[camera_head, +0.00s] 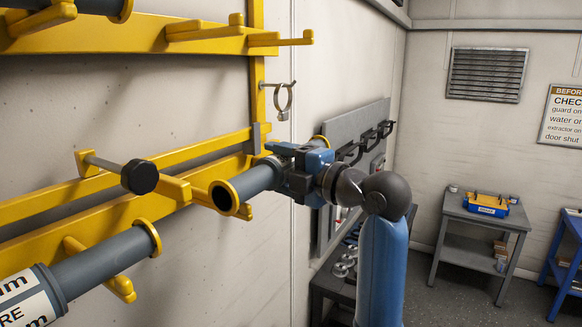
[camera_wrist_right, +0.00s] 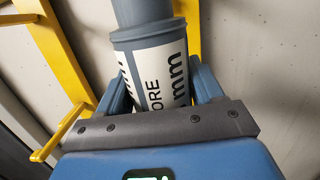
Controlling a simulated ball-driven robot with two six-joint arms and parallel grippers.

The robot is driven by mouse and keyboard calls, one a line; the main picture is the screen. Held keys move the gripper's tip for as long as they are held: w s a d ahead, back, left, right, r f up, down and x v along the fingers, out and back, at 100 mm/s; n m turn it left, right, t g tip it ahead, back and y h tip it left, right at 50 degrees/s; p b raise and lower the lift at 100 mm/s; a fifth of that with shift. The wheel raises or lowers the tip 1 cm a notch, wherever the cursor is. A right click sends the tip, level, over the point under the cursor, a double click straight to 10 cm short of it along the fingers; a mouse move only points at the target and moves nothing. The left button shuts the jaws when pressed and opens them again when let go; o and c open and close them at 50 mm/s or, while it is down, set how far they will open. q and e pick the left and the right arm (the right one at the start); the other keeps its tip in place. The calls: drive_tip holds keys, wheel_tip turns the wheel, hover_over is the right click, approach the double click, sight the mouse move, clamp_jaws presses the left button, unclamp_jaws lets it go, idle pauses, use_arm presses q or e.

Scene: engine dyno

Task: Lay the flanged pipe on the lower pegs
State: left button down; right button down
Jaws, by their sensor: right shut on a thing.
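The flanged pipe (camera_head: 257,179) is blue-grey with yellow end flanges. In the head view it is held roughly level, close to the right end of the lower yellow rail. My right gripper (camera_head: 298,172) is shut around its middle and hides much of it. In the right wrist view the pipe (camera_wrist_right: 158,75), with a white label, sits between the jaws of my right gripper (camera_wrist_right: 160,90). A lower yellow peg (camera_head: 180,188) sticks out left of its near flange; another peg tip (camera_head: 245,212) shows beside that flange. I cannot tell whether the pipe touches the pegs. My left gripper is not in view.
A second pipe (camera_head: 105,258) lies at lower left, above a yellow peg (camera_head: 120,288). A black knob (camera_head: 139,177) juts from the rail. Upper pegs (camera_head: 205,30) and a hanging ring clamp (camera_head: 284,97) are above. A grey workbench (camera_head: 480,220) stands far right.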

drive_tip(key=shift+w+a+f+b, duration=0.2)
drive_tip(key=shift+w+a+f, duration=0.2)
drive_tip(key=shift+a, duration=0.2)
drive_tip(key=shift+w+a+f+b, duration=0.15)
drive_tip(key=shift+w+a+f, duration=0.15)
drive_tip(key=shift+w+a, duration=0.25)
drive_tip(key=shift+w+a+f+b, duration=0.2)
drive_tip(key=shift+w+a+f, duration=0.15)
drive_tip(key=shift+a, duration=0.3)
drive_tip(key=shift+c, duration=0.4)
unclamp_jaws()
drive_tip(key=shift+f, duration=0.1)
drive_tip(key=shift+s+d, duration=0.1)
drive_tip(key=shift+s, duration=0.05)
